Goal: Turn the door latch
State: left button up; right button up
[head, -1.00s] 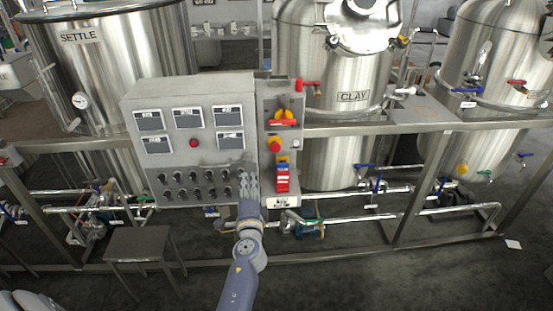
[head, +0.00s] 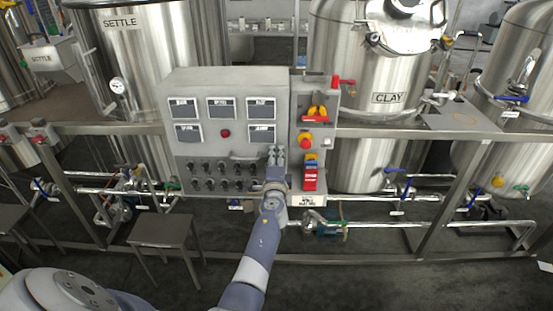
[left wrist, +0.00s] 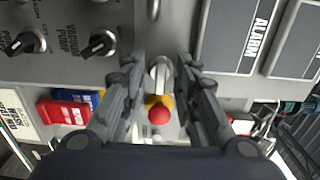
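The grey control cabinet (head: 240,85) stands in the middle of the head view, with displays and rows of black knobs. My left gripper (head: 277,152) is in front of its lower right part, fingers pointing at the panel. In the left wrist view the left gripper (left wrist: 157,65) is open. A small silver piece, likely the door latch (left wrist: 160,73), shows between its fingertips, with a gap on both sides. In the head view the gripper hides that spot. My right gripper is not in view.
A red push button on yellow (head: 305,138) and a red-yellow switch (head: 317,112) sit on the cabinet's right strip. Steel tanks (head: 365,75) stand behind a metal frame with pipes. A small stool (head: 162,230) stands at front left.

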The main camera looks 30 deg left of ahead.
pick_arm(q)
grip_shut()
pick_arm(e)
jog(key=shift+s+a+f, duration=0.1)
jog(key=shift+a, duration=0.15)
pick_arm(q)
jog(key=shift+n+b, duration=4.9)
jog(key=shift+n, duration=3.2)
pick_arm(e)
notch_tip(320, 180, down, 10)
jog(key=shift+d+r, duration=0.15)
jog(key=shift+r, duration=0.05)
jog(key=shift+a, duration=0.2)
